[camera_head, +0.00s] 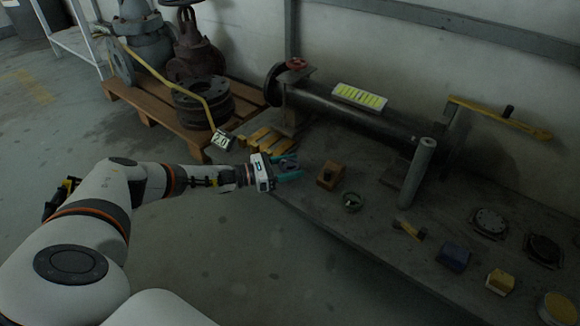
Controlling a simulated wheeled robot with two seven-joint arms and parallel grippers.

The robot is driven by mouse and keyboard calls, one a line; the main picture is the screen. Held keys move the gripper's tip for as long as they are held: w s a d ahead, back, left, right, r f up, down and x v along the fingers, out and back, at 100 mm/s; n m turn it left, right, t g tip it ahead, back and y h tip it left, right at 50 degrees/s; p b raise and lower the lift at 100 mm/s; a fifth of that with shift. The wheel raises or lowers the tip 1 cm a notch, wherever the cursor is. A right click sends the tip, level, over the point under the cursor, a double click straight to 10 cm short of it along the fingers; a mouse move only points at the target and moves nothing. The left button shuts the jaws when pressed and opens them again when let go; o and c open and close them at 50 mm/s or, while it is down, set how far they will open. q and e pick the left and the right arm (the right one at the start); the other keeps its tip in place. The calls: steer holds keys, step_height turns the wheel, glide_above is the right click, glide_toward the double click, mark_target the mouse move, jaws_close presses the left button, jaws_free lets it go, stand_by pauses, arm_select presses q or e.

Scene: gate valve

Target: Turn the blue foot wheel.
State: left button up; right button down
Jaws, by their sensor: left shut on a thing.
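My left gripper (289,167) reaches in from the left, beside the near left end of the long bench. Its teal fingers are shut on a small dark grey thing (288,162), mostly hidden between them. I cannot tell whether this is the foot wheel, and no clearly blue wheel shows elsewhere. A small red handwheel (297,63) sits on top of the long dark pipe (350,108) at the back. My right gripper is not in view.
The bench (330,215) carries a wooden block (330,175), a metal ring (352,201), a grey cylinder (418,172), a blue block (453,256) and a yellow block (500,281). A pallet (150,108) with large valves stands back left. The floor (240,250) in front is clear.

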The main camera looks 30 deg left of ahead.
arm_select(q)
steer(key=o, duration=1)
steer(key=shift+s+a+r+p, duration=0.1)
steer(key=shift+s+a+p, duration=0.15)
steer(key=shift+p, duration=0.05)
steer(key=p+v, duration=0.4)
steer(key=v, duration=0.7)
steer(key=shift+p, duration=0.4)
steer(key=shift+s+a, duration=0.1)
steer(key=shift+s, duration=0.05)
